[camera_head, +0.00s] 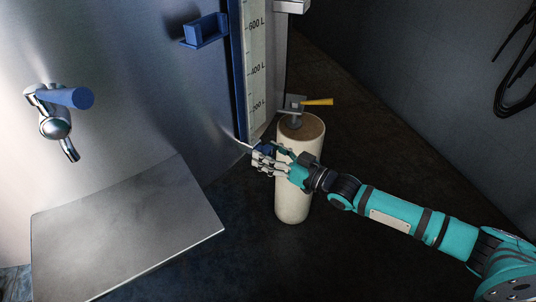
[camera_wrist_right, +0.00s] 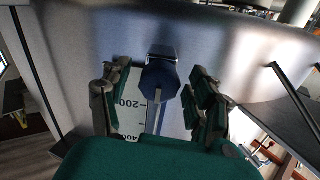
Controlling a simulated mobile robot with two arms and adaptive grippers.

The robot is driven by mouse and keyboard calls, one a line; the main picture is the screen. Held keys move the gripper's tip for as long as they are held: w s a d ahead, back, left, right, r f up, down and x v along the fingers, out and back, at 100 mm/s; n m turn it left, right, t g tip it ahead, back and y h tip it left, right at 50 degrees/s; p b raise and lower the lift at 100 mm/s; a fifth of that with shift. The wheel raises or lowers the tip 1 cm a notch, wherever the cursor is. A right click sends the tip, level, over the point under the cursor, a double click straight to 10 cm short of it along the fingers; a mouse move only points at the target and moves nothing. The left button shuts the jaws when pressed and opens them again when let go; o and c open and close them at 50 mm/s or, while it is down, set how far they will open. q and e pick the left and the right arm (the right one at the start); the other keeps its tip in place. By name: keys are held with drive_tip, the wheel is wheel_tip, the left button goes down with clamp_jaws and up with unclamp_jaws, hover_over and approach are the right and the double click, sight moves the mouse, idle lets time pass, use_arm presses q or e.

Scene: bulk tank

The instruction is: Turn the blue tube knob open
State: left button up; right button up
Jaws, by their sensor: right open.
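The blue tube knob (camera_wrist_right: 160,78) is at the lower end of the level gauge (camera_head: 256,75), and its faceted end faces the right wrist camera. My right gripper (camera_head: 264,163) is at the gauge's bottom. In the right wrist view, my right gripper (camera_wrist_right: 154,76) is open, with one finger on each side of the knob. Gaps show between the knob and both fingers, so I see no contact. In the head view, the fingers partly cover the knob. My left gripper is not in view.
A tap with a blue handle (camera_head: 66,97) is on the tank wall at left, above a sloping metal plate (camera_head: 130,235). A blue bracket (camera_head: 205,30) sticks out higher up. A pale cylinder (camera_head: 293,196) with a yellow-handled valve (camera_head: 317,102) stands close behind my right gripper.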

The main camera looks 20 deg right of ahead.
drive_tip(key=shift+w+a, duration=0.1)
drive_tip(key=shift+w, duration=0.1)
drive_tip(key=c, duration=1.2)
